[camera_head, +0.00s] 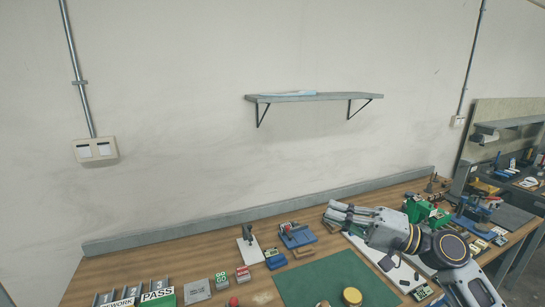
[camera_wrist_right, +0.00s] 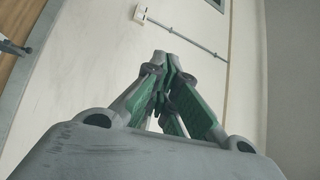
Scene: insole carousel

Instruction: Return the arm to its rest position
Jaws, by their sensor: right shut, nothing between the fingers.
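My right arm comes in from the lower right in the head view. Its gripper (camera_head: 335,212) is held over the back right part of the workbench (camera_head: 190,253), with its fingers pointing left. In the right wrist view the gripper's green-padded fingers (camera_wrist_right: 168,65) come together at the tips, with nothing between them. My left gripper is not in view.
A green mat (camera_head: 305,282) lies at the bench front. Near the right arm stand a green device (camera_head: 425,211) and a blue fixture (camera_head: 297,236). Several small boxes and signs stand front left. A wall shelf (camera_head: 315,97) hangs above. A second bench (camera_head: 510,180) is at right.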

